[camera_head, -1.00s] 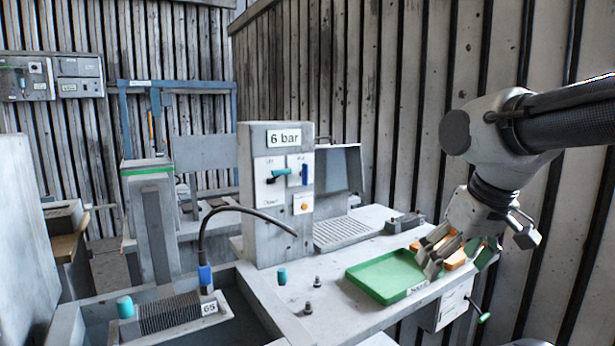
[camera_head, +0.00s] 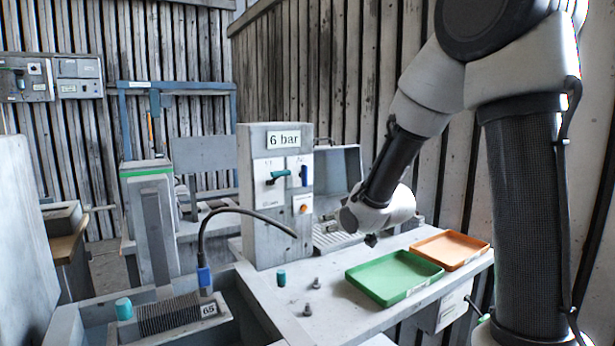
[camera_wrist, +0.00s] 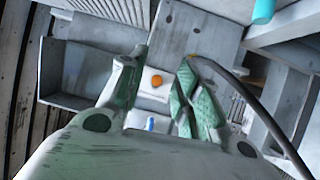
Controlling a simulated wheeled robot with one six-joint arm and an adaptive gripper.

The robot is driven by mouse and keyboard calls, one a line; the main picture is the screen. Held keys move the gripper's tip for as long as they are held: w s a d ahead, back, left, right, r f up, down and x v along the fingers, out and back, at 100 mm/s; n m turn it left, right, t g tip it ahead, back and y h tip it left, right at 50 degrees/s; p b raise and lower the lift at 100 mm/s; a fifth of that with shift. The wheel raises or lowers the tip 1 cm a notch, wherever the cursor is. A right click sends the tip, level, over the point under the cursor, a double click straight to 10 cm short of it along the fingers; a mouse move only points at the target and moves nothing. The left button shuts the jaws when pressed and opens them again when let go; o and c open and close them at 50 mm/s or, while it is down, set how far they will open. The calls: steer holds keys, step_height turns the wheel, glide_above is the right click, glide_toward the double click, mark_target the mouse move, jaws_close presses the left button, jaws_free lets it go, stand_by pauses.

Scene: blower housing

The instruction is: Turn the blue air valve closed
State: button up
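The blue air valve (camera_head: 304,176) is a small blue handle standing upright on a white plate at the right of the grey "6 bar" panel (camera_head: 264,225). A blue bit of it shows in the wrist view (camera_wrist: 150,123), low between my fingers and partly cut off by my gripper body. In the head view my wrist stands right of the panel and mostly hides the fingers.
A teal handle (camera_head: 279,177) sits left of the blue valve on the panel. A black hose (camera_head: 240,210) arches in front of the panel. Green (camera_head: 395,296) and orange (camera_head: 450,266) trays lie on the bench at right. Small pegs (camera_head: 308,310) stand on the bench before the panel.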

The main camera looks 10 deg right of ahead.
mark_target(307, 175)
step_height(307, 175, up, 11)
steer(key=w+a+t+y, duration=0.3)
steer(key=t, duration=0.2)
steer(key=shift+n, duration=0.3)
steer(key=x, duration=0.7)
steer(key=shift+w+d+r, duration=0.2)
steer(key=shift+w, duration=0.05)
jaws_close()
